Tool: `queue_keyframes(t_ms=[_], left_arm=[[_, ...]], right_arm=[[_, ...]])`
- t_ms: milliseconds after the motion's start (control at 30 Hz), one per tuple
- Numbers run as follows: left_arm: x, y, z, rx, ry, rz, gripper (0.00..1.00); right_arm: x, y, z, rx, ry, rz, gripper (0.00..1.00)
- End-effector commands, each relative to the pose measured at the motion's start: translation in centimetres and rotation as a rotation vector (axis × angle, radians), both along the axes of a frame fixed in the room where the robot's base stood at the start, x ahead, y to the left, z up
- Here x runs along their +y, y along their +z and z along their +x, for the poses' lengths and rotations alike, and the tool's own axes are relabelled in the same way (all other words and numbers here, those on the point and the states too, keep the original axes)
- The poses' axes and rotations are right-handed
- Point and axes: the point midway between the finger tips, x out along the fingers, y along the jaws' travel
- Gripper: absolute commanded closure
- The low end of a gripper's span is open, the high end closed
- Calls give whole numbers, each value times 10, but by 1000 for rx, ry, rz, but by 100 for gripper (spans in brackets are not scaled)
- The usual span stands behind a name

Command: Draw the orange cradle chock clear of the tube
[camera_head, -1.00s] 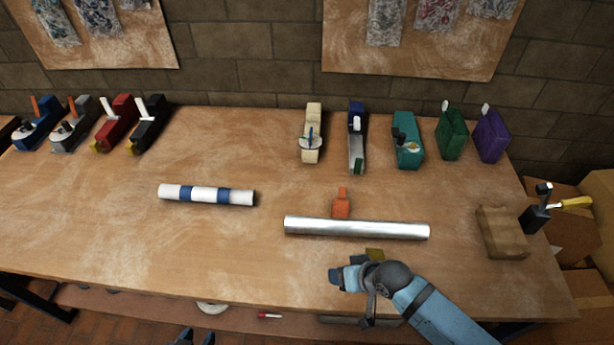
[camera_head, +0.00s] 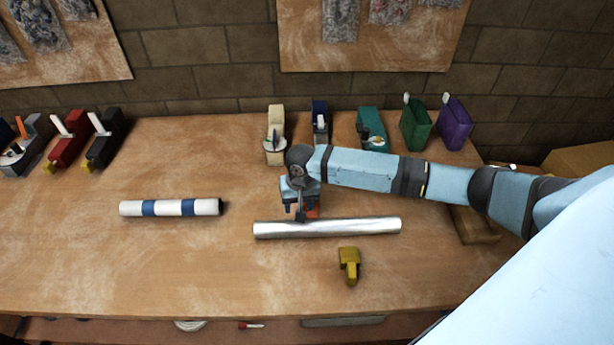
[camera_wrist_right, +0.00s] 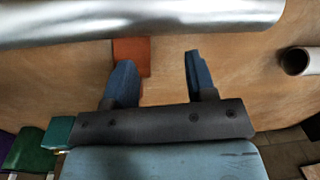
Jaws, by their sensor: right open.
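The silver tube (camera_head: 350,227) lies across the table; it also spans the top of the right wrist view (camera_wrist_right: 150,18). The orange cradle chock (camera_wrist_right: 131,52) sits against the tube's back side. In the head view, only a bit of the orange chock (camera_head: 314,211) shows beside my gripper. A yellow chock (camera_head: 349,262) stands in front of the tube. My right gripper (camera_wrist_right: 160,60) is open and empty behind the tube; it also shows in the head view (camera_head: 301,212). One finger overlaps the orange chock's edge in the wrist view, so the chock is off-centre between the fingers. My left gripper is out of view.
A blue-and-white banded tube (camera_head: 170,207) lies to the left. Several hand planes and blocks, including a teal one (camera_head: 371,128) and a purple one (camera_head: 454,123), line the back edge. A brown block (camera_head: 474,225) is partly under my right arm. The table's front left is clear.

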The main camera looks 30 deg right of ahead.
Motion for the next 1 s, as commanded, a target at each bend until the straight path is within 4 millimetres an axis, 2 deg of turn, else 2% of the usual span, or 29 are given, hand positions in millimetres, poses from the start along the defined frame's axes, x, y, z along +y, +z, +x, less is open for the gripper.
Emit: queue_keyframes(t_ms=[33,100,200,300,567,1000], left_arm=[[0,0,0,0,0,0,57],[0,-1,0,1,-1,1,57],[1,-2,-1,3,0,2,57],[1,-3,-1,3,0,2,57],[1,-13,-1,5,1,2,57],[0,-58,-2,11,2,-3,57]], right_arm=[[-17,5,12,3,-46,-19,49],[-37,11,24,14,-114,-36,49],[-61,18,37,26,-199,-55,49],[-73,21,43,33,-246,-62,49],[-75,13,44,36,-255,-64,49],[-75,-25,44,35,-253,-63,49]])
